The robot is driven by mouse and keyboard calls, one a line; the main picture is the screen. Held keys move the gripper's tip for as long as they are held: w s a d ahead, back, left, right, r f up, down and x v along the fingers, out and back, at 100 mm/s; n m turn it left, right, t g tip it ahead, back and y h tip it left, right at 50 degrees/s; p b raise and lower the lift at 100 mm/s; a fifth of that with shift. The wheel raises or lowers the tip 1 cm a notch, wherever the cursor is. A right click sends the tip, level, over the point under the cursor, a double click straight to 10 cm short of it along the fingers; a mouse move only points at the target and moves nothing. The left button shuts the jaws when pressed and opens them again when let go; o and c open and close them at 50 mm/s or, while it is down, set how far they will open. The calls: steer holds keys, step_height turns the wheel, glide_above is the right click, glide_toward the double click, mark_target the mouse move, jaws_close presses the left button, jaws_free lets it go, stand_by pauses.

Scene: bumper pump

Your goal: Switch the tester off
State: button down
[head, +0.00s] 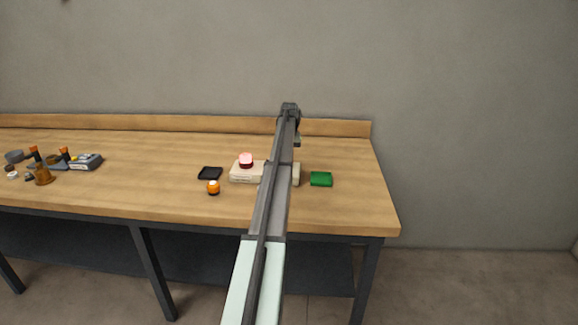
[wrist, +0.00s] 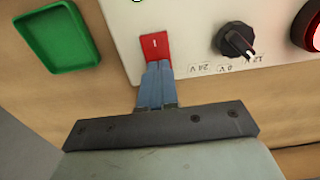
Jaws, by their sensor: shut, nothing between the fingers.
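The tester is a cream box (head: 244,175), partly hidden behind my arm in the head view. Its pale top (wrist: 195,25) fills the upper right of the wrist view. A red rocker switch (wrist: 154,45) with a white line mark sits on it near the left end. My gripper (wrist: 156,66) is shut and empty, its blue-grey fingertips at the switch's lower edge. I cannot tell whether they touch it. A black knob (wrist: 236,41) sits right of the switch, its white mark towards the 12 V label. The red lamp (head: 246,160) looks lit.
A green tray (head: 321,179) lies right of the tester. A black tray (head: 210,173) and an orange item (head: 213,187) lie to its left. Several small items and a grey device (head: 86,162) stand far left. The bench's right end is clear.

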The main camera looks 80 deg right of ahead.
steer(key=shift+f, duration=0.2)
steer(key=shift+r, duration=3.55)
